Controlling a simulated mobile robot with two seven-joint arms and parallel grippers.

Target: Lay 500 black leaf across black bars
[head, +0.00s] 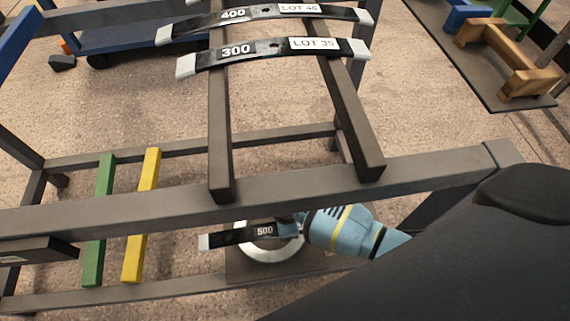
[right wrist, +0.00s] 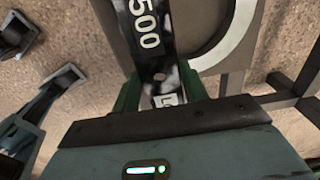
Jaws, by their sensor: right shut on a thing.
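The 500 black leaf (head: 228,238) has a white end at its left and is below the front rail in the head view. My right gripper (head: 291,226) is shut on its right part; the right wrist view shows the leaf (right wrist: 146,52) between the green fingers (right wrist: 158,92). Its far end is hidden by the gripper. The two black bars, left (head: 220,130) and right (head: 352,120), run away from me above. Leaf 300 (head: 270,50) and leaf 400 (head: 262,14) lie across them; the near stretch of both bars is bare.
A front rail (head: 150,208) crosses between the held leaf and the bars. A pale ring (head: 270,252) on a dark plate is behind the leaf. A wooden stand (head: 510,60) is at the far right.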

